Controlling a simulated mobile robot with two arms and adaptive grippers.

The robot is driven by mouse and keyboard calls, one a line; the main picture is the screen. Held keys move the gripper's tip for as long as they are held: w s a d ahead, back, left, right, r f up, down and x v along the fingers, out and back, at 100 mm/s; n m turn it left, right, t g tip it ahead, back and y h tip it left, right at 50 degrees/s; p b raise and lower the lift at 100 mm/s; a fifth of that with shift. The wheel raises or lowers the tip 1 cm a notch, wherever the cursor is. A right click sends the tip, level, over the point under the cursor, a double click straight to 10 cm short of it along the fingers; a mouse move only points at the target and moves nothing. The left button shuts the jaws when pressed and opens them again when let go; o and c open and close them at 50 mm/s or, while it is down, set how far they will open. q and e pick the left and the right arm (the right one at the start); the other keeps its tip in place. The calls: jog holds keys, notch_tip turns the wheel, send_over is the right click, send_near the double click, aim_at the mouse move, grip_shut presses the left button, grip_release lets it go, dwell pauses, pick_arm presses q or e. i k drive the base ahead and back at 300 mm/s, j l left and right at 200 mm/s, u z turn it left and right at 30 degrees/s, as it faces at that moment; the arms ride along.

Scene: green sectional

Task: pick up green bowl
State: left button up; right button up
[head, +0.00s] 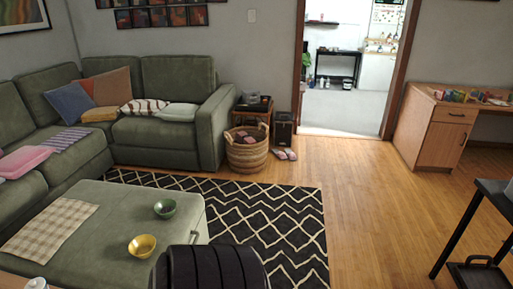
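The green bowl (165,208) sits upright on the green ottoman (120,202), close to its right side. A yellow bowl (142,245) stands apart from it, nearer to me on the same ottoman. The green bowl is in plain view with nothing covering it. Neither my left nor my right gripper can be made out in the head view.
A checkered cloth (50,228) lies on the ottoman's left part. The green sectional (165,135) stands behind and left. A black patterned rug (265,225) lies right of the ottoman. A wicker basket (246,152) stands by the sofa. Wooden floor (355,205) is open toward the doorway.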

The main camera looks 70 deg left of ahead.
aim_at(166, 207)
jog(key=u, duration=3.45)
jog(key=i+l+u, duration=0.15)
jog(key=u, duration=0.3)
jog(key=l+u, duration=0.45)
jog(key=i+l+u, duration=0.1)
jog(key=l+u, duration=0.6)
jog(key=u, duration=0.25)
